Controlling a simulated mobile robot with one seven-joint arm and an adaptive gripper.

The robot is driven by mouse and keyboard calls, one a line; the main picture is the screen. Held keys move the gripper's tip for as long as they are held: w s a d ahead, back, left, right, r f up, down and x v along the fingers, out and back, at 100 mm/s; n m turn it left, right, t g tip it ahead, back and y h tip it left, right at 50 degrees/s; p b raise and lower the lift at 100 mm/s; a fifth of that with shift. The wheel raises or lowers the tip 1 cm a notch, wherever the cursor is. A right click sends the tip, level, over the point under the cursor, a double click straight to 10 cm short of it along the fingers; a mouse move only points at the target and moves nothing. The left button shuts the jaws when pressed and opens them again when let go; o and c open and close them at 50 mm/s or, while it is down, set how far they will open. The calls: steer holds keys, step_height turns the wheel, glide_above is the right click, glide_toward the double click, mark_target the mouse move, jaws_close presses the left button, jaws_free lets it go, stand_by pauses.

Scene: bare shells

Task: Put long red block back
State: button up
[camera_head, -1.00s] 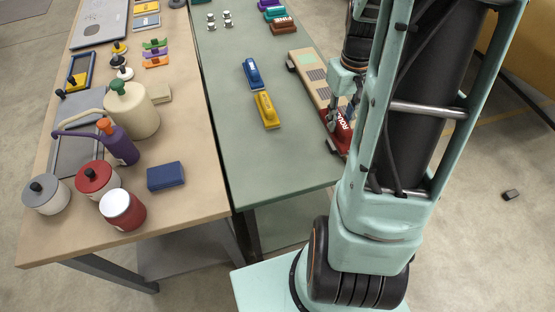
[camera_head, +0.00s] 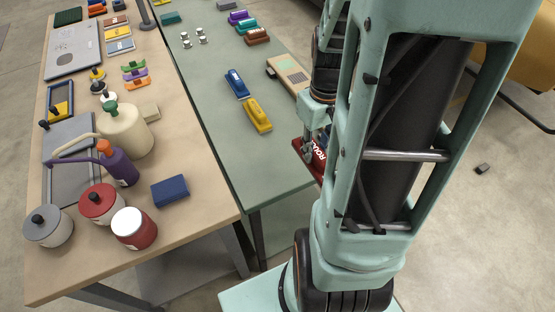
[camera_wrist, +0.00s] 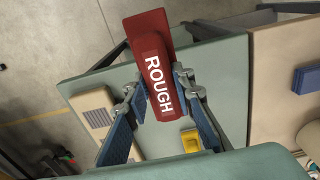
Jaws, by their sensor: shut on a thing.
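A long red block marked ROUGH (camera_wrist: 154,68) fills the middle of the wrist view. My gripper (camera_wrist: 158,88) is shut on it, with one blue-padded finger on each long side. In the head view the red block (camera_head: 313,153) shows in part at the right edge of the green table (camera_head: 225,120), under my gripper (camera_head: 308,150). My arm hides its far end. It seems to be held above the table, but the height is hard to tell.
A blue block (camera_head: 236,83) and a yellow block (camera_head: 258,115) lie left of my gripper. A cream board (camera_head: 289,74) lies behind it, partly hidden by my arm. Purple, teal and brown blocks (camera_head: 258,36) sit farther back. The wooden table (camera_head: 190,215) at left is crowded.

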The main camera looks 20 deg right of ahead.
steer(key=shift+s+a, duration=0.1)
steer(key=shift+a, duration=0.05)
steer(key=shift+a+f, duration=0.1)
steer(key=shift+f, duration=0.05)
steer(key=w+f+b, duration=0.2)
steer(key=w+f, duration=0.1)
steer(key=w, duration=0.1)
steer(key=w+a+f+b, duration=0.1)
steer(key=w+f, duration=0.2)
steer(key=w, duration=0.1)
steer(key=w+f+b, duration=0.2)
steer(key=w, duration=0.3)
steer(key=shift+a+f+b, duration=0.3)
steer(key=shift+f+b, duration=0.05)
steer(key=shift+f, duration=0.2)
steer(key=shift+w+f+b, duration=0.2)
steer(key=shift+f+b, duration=0.5)
steer(key=shift+f, duration=0.2)
steer(key=shift+w+f+b, duration=0.15)
steer(key=shift+f+b, duration=0.5)
steer(key=shift+f, duration=0.25)
steer(key=shift+f, duration=0.1)
